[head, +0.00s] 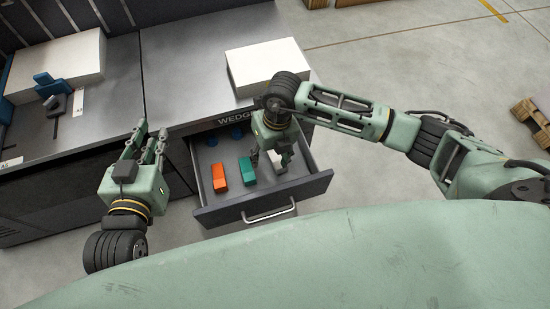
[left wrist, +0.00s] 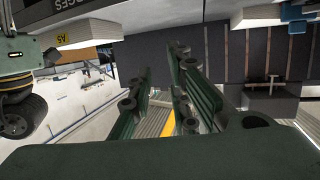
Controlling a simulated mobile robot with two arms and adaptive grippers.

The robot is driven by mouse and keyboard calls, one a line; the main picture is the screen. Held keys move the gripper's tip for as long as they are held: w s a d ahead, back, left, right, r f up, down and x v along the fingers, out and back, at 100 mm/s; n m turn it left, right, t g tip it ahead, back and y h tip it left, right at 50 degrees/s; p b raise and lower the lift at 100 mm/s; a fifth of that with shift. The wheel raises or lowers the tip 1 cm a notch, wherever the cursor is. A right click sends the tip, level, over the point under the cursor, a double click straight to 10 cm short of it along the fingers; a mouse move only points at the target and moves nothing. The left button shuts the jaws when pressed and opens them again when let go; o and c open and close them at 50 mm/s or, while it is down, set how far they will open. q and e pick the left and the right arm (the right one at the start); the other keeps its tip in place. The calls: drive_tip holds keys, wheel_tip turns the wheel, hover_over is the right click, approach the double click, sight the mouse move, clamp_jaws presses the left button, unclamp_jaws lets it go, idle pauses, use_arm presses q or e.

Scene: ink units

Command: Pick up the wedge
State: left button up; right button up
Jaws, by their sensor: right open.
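An open drawer (head: 241,213), below a label whose readable part says "WEDGE", holds small parts. An orange block (head: 219,178) and a green block (head: 247,171) lie side by side in it, with small blue pieces (head: 237,133) at the back. A pale piece (head: 284,157) is at the drawer's right side, partly hidden by my right gripper (head: 267,158). I cannot tell which piece is the wedge. My right gripper points down into the drawer, open; contact is unclear. My left gripper (head: 151,135) is open and empty, left of the drawer; its fingers show in the left wrist view (left wrist: 160,88).
The grey cabinet top (head: 185,75) bears a white box (head: 268,65) above the drawer and another white block (head: 65,65) at the left. A dark tool (head: 55,108) and blue parts stand near the left block. The floor at right is mostly clear, with a pallet (head: 530,115).

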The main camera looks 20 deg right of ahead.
sight(279, 160)
drive_tip(key=shift+h, duration=0.9)
drive_tip(key=d, duration=0.1)
drive_tip(key=w+d, duration=0.1)
drive_tip(key=d+f, duration=0.1)
drive_tip(key=d, duration=0.1)
drive_tip(key=shift+w, duration=0.3)
drive_tip(key=shift+f+b, duration=0.45)
drive_tip(key=shift+f, duration=0.5)
drive_tip(key=shift+a+f, duration=0.1)
drive_tip(key=shift+f, duration=0.2)
wheel_tip(279, 160, down, 4)
drive_tip(key=shift+a+f+b, duration=0.15)
drive_tip(key=shift+f+b, duration=0.05)
drive_tip(key=shift+b, duration=0.95)
drive_tip(key=shift+f, duration=0.15)
use_arm(q)
wheel_tip(279, 160, up, 16)
drive_tip(key=s+d+t+h, duration=0.1)
drive_tip(key=t+h, duration=0.2)
drive_tip(key=t, duration=0.6)
drive_tip(key=shift+s+d, duration=0.25)
drive_tip(key=shift+s, duration=0.05)
use_arm(e)
drive_tip(key=c, duration=1.3)
